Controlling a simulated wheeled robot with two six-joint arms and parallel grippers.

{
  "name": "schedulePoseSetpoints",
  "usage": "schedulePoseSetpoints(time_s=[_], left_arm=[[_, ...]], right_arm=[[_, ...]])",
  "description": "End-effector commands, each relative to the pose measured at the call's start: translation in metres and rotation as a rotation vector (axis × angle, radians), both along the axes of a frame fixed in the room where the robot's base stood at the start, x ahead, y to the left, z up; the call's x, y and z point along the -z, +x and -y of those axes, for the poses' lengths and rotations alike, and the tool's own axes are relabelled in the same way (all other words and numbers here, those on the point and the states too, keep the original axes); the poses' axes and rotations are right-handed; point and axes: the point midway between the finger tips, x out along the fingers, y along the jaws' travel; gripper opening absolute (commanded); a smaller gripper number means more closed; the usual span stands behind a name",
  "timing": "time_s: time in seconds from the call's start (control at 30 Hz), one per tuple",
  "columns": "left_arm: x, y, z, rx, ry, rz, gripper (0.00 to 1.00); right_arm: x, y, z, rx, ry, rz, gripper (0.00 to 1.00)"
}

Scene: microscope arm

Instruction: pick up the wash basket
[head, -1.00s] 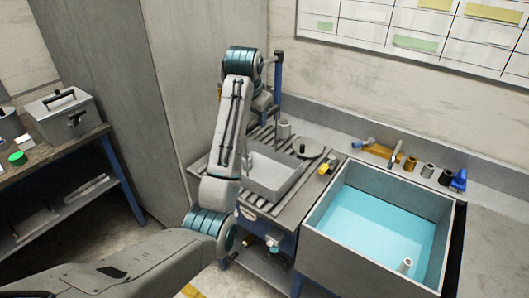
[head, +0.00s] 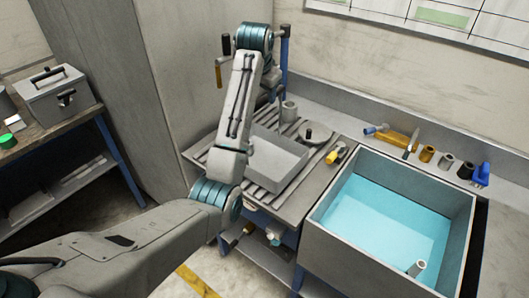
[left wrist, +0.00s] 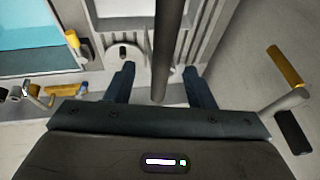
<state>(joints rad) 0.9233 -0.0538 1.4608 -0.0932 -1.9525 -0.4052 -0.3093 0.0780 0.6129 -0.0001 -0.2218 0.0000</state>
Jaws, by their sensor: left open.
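A grey open-topped rectangular bin, which I take for the wash basket (head: 285,163), sits on the ribbed drainboard (head: 215,163) left of the water-filled sink. My left arm passes in front of its left side and hides part of it. At the top of the left wrist view, a pale tray-like edge beside ribs may be part of it. My left gripper (left wrist: 159,70) is open, with its two dark fingers apart. A dark post (left wrist: 167,45) shows between the fingers in that view; I cannot tell its distance. My right gripper is out of view.
The sink (head: 335,240) with blue water stands right of the drainboard. A blue post (head: 284,60) rises behind the bin. A round lid (head: 316,133) and a yellow-ended tool (head: 336,155) lie beside it. Several small items line the back ledge. A metal box (head: 55,92) stands on the left bench.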

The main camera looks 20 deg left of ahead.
Motion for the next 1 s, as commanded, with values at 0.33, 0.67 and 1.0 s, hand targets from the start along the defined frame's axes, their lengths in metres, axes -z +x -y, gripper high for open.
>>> schedulePoseSetpoints(time_s=[0.33, 0.67, 1.0], left_arm=[[0.020, 0.020, 0.000, 0.000, -0.001, -0.001, 0.49], [0.049, 0.033, -0.001, 0.000, 0.000, 0.003, 0.49], [0.050, 0.033, -0.001, 0.000, 0.000, 0.003, 0.49]], right_arm=[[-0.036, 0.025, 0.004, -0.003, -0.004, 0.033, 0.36], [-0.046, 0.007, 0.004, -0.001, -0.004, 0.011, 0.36], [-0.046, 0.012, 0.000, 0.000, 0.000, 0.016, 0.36]])
